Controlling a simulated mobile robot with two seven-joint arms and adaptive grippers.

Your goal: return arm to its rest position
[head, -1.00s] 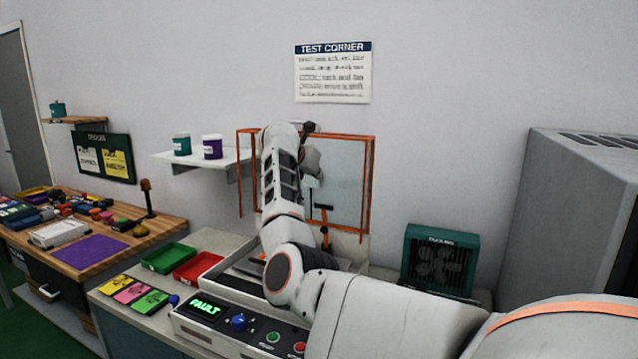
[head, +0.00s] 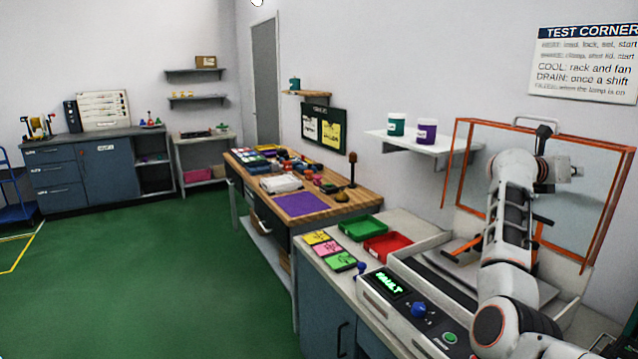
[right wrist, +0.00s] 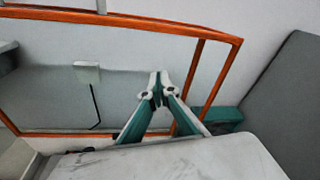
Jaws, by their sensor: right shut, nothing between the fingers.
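My right arm reaches up from the lower right in the head view, in front of the orange-framed clear lid (head: 585,215) of the test machine. My right gripper (head: 570,172) is at the arm's top end, pointing right, small and partly hidden by the wrist. In the right wrist view, its teal fingers (right wrist: 158,88) meet at the tips, with nothing between them. The orange frame and clear panel stand behind the fingers there. My left gripper is not in view.
The machine's control panel (head: 412,312) shows a green FAULT display. Green (head: 362,229) and red (head: 390,246) trays sit left of it. A shelf (head: 425,143) holds two jars. A wooden bench (head: 340,205) stands farther left. The green floor (head: 150,280) is clear.

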